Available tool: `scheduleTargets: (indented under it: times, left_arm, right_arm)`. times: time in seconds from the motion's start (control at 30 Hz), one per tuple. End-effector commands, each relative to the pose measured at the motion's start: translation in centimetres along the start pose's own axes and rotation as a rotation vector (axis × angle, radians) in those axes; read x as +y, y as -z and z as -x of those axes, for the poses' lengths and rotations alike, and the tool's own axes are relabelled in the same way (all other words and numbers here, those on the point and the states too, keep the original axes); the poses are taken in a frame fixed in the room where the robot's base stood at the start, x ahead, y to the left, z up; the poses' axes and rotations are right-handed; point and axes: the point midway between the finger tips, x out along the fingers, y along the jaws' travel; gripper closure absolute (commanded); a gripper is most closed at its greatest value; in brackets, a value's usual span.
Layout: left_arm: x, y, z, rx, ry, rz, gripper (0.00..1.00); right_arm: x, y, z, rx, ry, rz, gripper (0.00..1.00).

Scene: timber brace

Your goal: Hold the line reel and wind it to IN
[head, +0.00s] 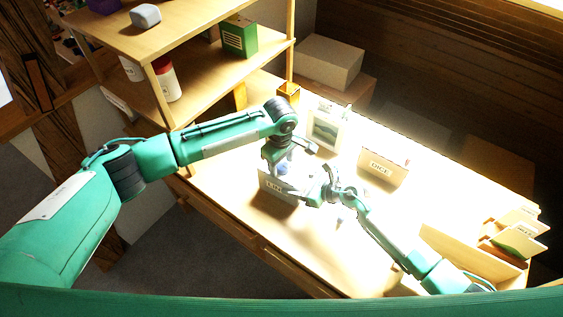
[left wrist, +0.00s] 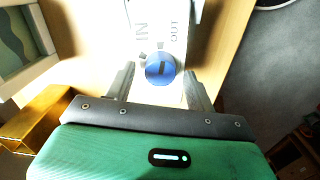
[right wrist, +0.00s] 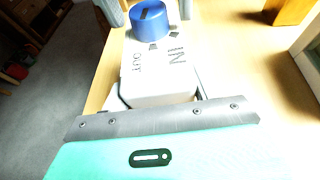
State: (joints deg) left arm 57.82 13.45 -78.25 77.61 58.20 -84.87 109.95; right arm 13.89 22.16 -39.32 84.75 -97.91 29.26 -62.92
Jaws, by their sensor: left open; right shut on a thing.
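The line reel (head: 276,190) is a pale box with a label on its front, on the bench in the head view. In the left wrist view its blue knob (left wrist: 160,69) carries a dark mark, and the words IN and OUT are printed on the reel's face (left wrist: 158,30). My left gripper (head: 284,166) is open, its fingers on either side of the knob with visible gaps. My right gripper (head: 318,196) is shut on the reel's body (right wrist: 155,75), which fills the space between its fingers in the right wrist view. Its fingertips are mostly hidden there.
A labelled box (head: 382,167) and a framed picture (head: 326,128) stand behind the reel. A small gold-coloured box (head: 288,92) stands near the shelf (head: 215,77). A wooden divider (head: 465,255) holds cards at the right. The bench between the labelled box and divider is clear.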

Motion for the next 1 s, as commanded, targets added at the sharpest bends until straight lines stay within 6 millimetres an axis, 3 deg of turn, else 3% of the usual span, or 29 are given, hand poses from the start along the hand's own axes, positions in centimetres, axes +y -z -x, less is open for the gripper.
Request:
scheduleTargets:
  times: [0.33,0.57,1.0]
  left_arm:
    - [0.0,-0.03,-0.41,-0.001,-0.001,-0.001,0.45]
    - [0.0,-0.03,-0.39,0.0,-0.001,-0.001,0.9]
    - [0.03,-0.06,-0.41,-0.005,-0.001,-0.088,0.9]
  right_arm:
    - [-0.01,-0.03,0.0,-0.001,0.0,0.0,0.67]
    - [-0.01,-0.03,0.0,-0.001,0.0,0.0,0.67]
    - [-0.01,-0.02,0.0,0.0,0.0,0.0,0.67]
